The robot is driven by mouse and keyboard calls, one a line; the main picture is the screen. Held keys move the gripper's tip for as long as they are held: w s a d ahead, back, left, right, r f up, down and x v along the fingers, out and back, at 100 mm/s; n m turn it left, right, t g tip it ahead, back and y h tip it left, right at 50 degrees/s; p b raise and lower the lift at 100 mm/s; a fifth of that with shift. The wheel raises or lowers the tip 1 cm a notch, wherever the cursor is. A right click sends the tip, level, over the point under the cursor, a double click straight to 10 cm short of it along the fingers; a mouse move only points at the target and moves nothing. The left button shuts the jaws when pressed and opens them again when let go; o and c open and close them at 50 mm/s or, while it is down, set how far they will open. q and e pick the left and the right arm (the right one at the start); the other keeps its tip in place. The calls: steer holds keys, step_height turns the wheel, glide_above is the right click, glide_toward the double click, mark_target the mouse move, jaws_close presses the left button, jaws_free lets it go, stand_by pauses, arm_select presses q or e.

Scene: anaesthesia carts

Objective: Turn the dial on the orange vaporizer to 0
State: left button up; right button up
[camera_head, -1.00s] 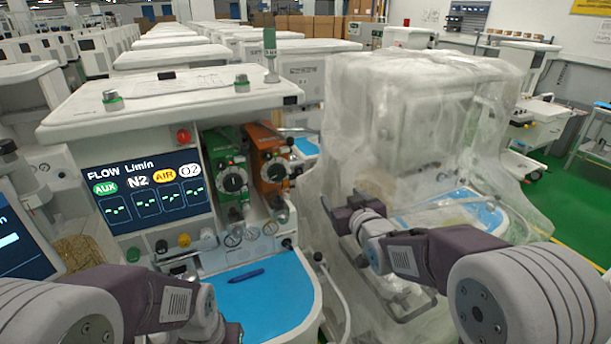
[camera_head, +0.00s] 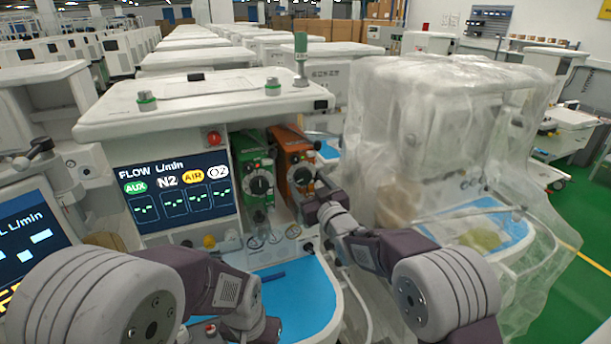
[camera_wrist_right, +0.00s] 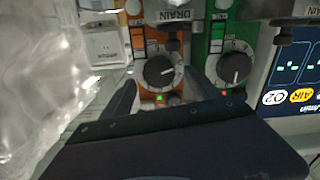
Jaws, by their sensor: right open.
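The orange vaporizer (camera_head: 287,148) stands at the right end of the near cart, beside the green vaporizer (camera_head: 256,163). Its black round dial (camera_head: 302,176) has a pale scale ring; I cannot read its setting. In the right wrist view, which is upside down, the dial (camera_wrist_right: 158,71) lies ahead between the two fingers. My right gripper (camera_head: 314,196) is open and empty, just in front of the orange vaporizer; in the wrist view (camera_wrist_right: 160,88) its fingers appear short of the dial. My left gripper (camera_head: 262,330) is low over the worktop, its fingers hidden.
The flow screen (camera_head: 170,190) is left of the vaporizers. A blue worktop (camera_head: 305,290) with a pen lies below. A plastic-wrapped cart (camera_head: 430,130) stands close on the right, and its plastic (camera_wrist_right: 40,70) shows in the right wrist view.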

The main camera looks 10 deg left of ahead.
mark_target(303, 176)
steer(key=shift+x, duration=1.35)
steer(key=shift+w, duration=0.1)
steer(key=c, duration=1.4)
steer(key=shift+o, duration=0.2)
steer(key=shift+d, duration=0.1)
steer(key=shift+f+m, duration=0.1)
steer(key=shift+m, duration=0.6)
steer(key=shift+m+b, duration=0.45)
steer(key=shift+m, duration=2.35)
